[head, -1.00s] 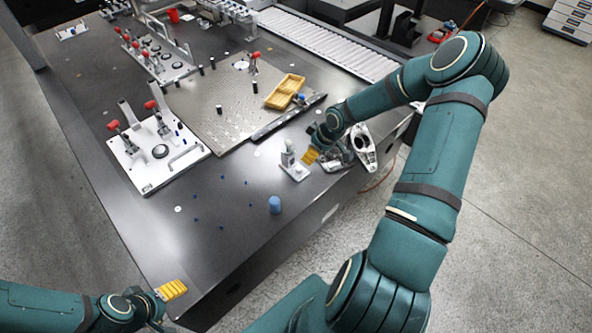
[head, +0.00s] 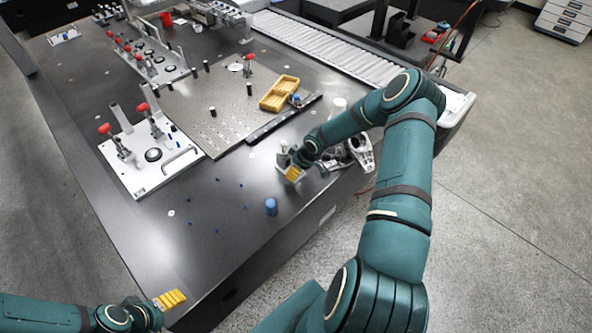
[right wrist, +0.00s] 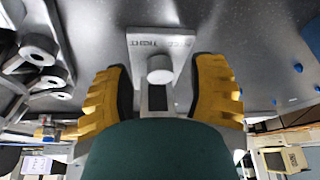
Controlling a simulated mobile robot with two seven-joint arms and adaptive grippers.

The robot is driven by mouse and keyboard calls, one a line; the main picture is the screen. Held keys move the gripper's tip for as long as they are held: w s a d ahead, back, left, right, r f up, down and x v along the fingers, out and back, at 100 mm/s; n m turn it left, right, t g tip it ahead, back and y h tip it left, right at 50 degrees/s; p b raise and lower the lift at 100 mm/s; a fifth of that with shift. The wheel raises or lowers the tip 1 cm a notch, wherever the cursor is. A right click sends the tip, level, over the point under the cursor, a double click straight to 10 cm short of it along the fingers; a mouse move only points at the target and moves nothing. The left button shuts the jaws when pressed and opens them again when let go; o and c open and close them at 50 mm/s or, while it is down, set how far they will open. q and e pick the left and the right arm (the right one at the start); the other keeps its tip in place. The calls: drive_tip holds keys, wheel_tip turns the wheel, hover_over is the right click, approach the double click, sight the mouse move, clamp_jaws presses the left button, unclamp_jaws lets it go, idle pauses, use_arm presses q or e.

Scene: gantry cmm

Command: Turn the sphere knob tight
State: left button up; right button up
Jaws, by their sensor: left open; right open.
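The sphere fixture (head: 283,158) is a small pale grey stand near the table's right edge, partly hidden behind my right gripper (head: 293,174) in the head view. In the right wrist view, its light grey base plate (right wrist: 150,45) bears lettering, and a round grey knob (right wrist: 159,70) stands out from the fixture. The yellow fingers of the right gripper (right wrist: 160,90) are open, one on each side of the knob, with gaps visible. I cannot tell the depth exactly. My left gripper (head: 171,299) is open and empty at the table's near-left corner, far from the fixture.
A white clamp plate (head: 150,180) is farther left, and a yellow tray (head: 279,92) lies behind. Dark table around the blue cylinder is mostly clear.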

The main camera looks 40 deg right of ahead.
drive_tip(key=shift+f, duration=0.2)
clamp_jaws()
drive_tip(key=b, duration=0.2)
drive_tip(key=shift+w+f+m+b, duration=0.1)
drive_tip(key=shift+f+m+b, duration=0.1)
drive_tip(key=shift+m+b, duration=0.15)
drive_tip(key=shift+r+m+h+b, duration=0.15)
drive_tip(key=shift+m+h+b, duration=0.15)
drive_tip(key=shift+m+b, duration=0.2)
